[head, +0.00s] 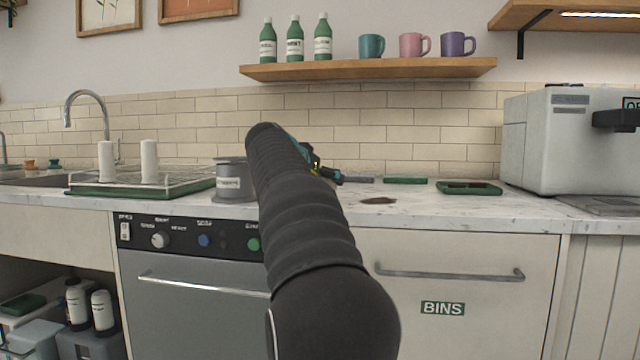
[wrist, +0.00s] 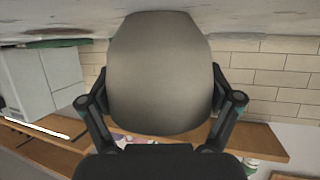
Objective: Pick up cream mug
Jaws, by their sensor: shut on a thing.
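The cream mug (wrist: 160,60) fills the middle of the wrist view, its smooth side greyish beige in shade. My gripper (wrist: 160,85) has one finger on each side of the mug and is shut on it. The wrist view is upside down, with the counter along the top edge. I cannot tell whether the mug touches the counter. In the head view my arm hides the mug and most of my gripper. No handle of the mug shows.
Teal (head: 371,46), pink (head: 413,44) and purple (head: 456,43) mugs stand on the wall shelf (head: 370,69) beside green bottles. A grey canister (head: 235,182) is left of my arm. A dark stain (head: 378,200), green tray (head: 469,188) and coffee machine (head: 560,140) are to the right.

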